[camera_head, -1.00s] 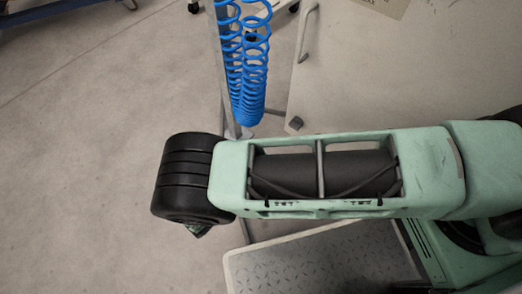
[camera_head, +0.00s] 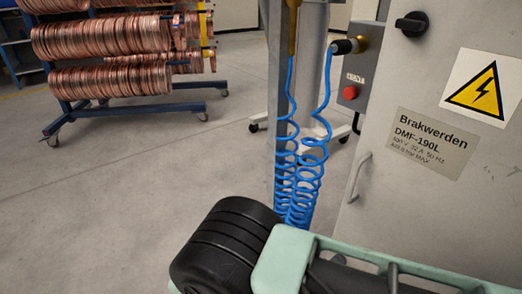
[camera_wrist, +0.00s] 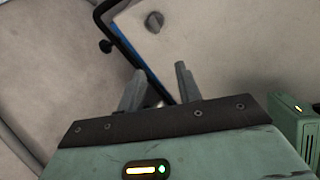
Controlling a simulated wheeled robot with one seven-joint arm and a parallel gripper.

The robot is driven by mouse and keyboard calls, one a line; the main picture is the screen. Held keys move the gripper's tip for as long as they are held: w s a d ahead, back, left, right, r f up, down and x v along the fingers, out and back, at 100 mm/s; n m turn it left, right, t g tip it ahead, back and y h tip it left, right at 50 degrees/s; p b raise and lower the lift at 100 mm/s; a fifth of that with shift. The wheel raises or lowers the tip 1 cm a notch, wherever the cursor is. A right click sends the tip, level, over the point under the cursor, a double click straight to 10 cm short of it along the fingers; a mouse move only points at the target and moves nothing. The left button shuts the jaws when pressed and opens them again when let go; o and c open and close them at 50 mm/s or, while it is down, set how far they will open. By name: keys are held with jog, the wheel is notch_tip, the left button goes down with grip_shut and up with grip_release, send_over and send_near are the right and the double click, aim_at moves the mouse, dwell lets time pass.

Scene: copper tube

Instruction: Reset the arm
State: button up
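My gripper (camera_wrist: 160,80) shows in the wrist view as two grey fingers that stand apart with nothing held between them. Past the fingertips lies a pale surface (camera_wrist: 215,45) with a dark round piece and a blue and black edge. In the head view my green and black arm (camera_head: 285,262) crosses the bottom of the picture. My gripper is out of that view.
A grey cabinet (camera_head: 420,215) with a warning sign and a handle stands at the right. Coiled blue hoses (camera_head: 300,180) hang just behind my arm beside a post. A rack of copper coils (camera_head: 110,82) stands far left. Floor (camera_head: 110,200) at left is clear.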

jog(key=s+d+r+m+g+y, duration=0.25)
jog(key=s+r+m+y, duration=0.2)
jog(key=r+m, duration=0.55)
jog(key=s+d+r+m+g+y, duration=0.25)
jog(key=r+m+y, duration=0.25)
jog(key=r+m, duration=0.5)
jog(key=s+d+r+m+g+y, duration=0.1)
jog(key=s+d+r+m+y, duration=0.35)
jog(key=r+m, duration=0.6)
notch_tip(320, 180, up, 34)
jog(key=a+p, duration=0.1)
jog(key=p, duration=3.3)
jog(key=shift+w+y, duration=0.2)
jog(key=shift+y, duration=0.2)
